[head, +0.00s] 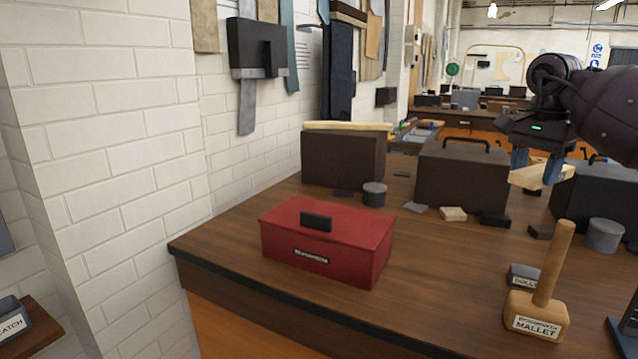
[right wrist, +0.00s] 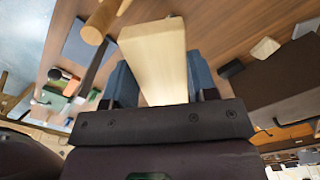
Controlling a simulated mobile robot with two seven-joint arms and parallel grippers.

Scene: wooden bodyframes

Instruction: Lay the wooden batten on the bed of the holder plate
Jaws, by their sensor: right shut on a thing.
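My right gripper (head: 537,168) comes in from the upper right of the head view, above the workbench. It is shut on a pale wooden batten (head: 541,177). In the right wrist view the batten (right wrist: 158,58) lies between the two blue fingers (right wrist: 122,84) and sticks out past them. The batten is held in the air, clear of the bench top. I cannot make out the holder plate for certain. A dark labelled object (head: 626,336) is cut off at the lower right edge of the head view. My left gripper is not in view.
A red toolbox (head: 320,240) sits on the workbench (head: 430,290). A wooden mallet (head: 540,300) stands upright at front right, with a small labelled block (head: 523,275) behind it. Dark boxes (head: 343,158) line the back. A grey can (head: 604,235) stands at right.

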